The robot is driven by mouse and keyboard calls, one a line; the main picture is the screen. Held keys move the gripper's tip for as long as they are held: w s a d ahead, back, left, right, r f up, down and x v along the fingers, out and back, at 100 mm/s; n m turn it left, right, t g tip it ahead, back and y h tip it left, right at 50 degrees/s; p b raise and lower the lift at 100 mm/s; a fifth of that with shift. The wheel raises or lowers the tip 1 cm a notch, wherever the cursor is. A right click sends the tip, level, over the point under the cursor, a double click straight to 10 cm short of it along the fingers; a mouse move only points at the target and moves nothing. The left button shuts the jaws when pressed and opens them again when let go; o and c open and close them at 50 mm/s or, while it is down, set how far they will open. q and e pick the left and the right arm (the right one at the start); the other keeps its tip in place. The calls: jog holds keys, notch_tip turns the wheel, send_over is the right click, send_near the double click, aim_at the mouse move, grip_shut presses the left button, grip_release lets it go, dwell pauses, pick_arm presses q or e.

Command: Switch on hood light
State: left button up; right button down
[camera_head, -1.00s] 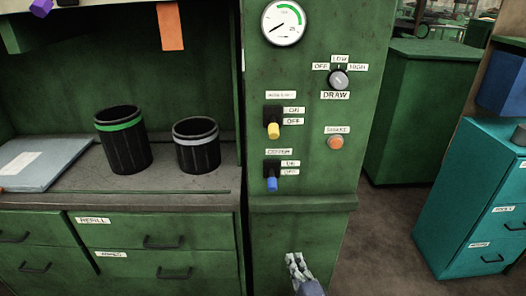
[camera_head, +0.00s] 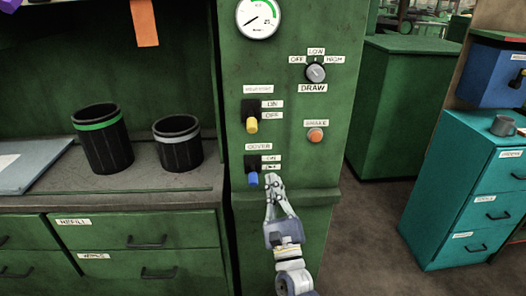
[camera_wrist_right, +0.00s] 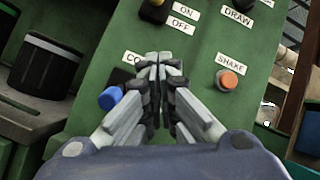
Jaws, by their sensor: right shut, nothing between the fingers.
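The green control panel (camera_head: 290,125) carries two toggle switches with ON and OFF labels. The upper switch has a yellow lever (camera_head: 252,125) pointing down at OFF; its name label is too blurred to read surely. The lower switch, labelled COVER, has a blue lever (camera_head: 252,179) pointing down. My right gripper (camera_head: 272,180) is shut and empty, just right of the blue lever and below the yellow one. In the right wrist view its closed fingertips (camera_wrist_right: 158,58) lie between the blue lever (camera_wrist_right: 110,98) and the orange SHAKE button (camera_wrist_right: 227,79). My left gripper is not in view.
A DRAW knob (camera_head: 316,72) and a gauge (camera_head: 258,17) sit higher on the panel. Two black cups, one green-banded (camera_head: 102,138) and one grey-banded (camera_head: 178,143), stand on the bench at left. A teal drawer cabinet (camera_head: 450,185) stands at right.

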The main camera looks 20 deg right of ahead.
aim_at(252, 120)
jog(key=w+r+p, duration=0.1)
jog(key=w+r, duration=0.1)
jog(key=w+r+p, duration=0.2)
jog(key=w+r, duration=0.1)
jog(key=w+a+r+p, duration=0.1)
jog(key=w+r, duration=0.1)
jog(key=r, duration=0.1)
jog(key=shift+w+r, duration=0.25)
jog(key=shift+w, duration=0.05)
jog(key=shift+d, duration=0.1)
jog(key=shift+r+p, duration=0.1)
jog(key=shift+p, duration=0.2)
